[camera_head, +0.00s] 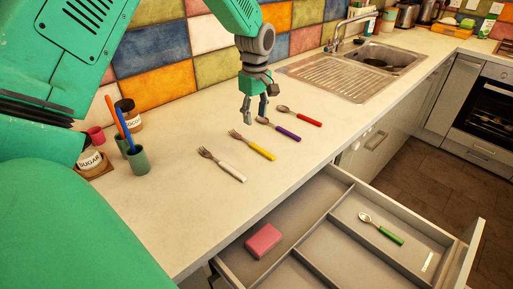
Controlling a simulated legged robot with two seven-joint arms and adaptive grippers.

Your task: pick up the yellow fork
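The yellow fork (260,150) lies on the light countertop, between the white fork (224,165) and the purple spoon (282,130). Its metal tines point to the upper left and its yellow handle to the lower right. My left gripper (255,108) hangs above the counter with its fingers pointing down. It is open and empty. In the picture it is just above the yellow fork and purple spoon, and apart from the fork. My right gripper is not in view.
A red spoon (302,117) lies beyond the purple spoon. An open drawer (302,230) below the counter holds a pink block (263,241) and a green spoon (384,232). A cup with utensils (138,161) and jars stand at left. A sink (345,75) is behind.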

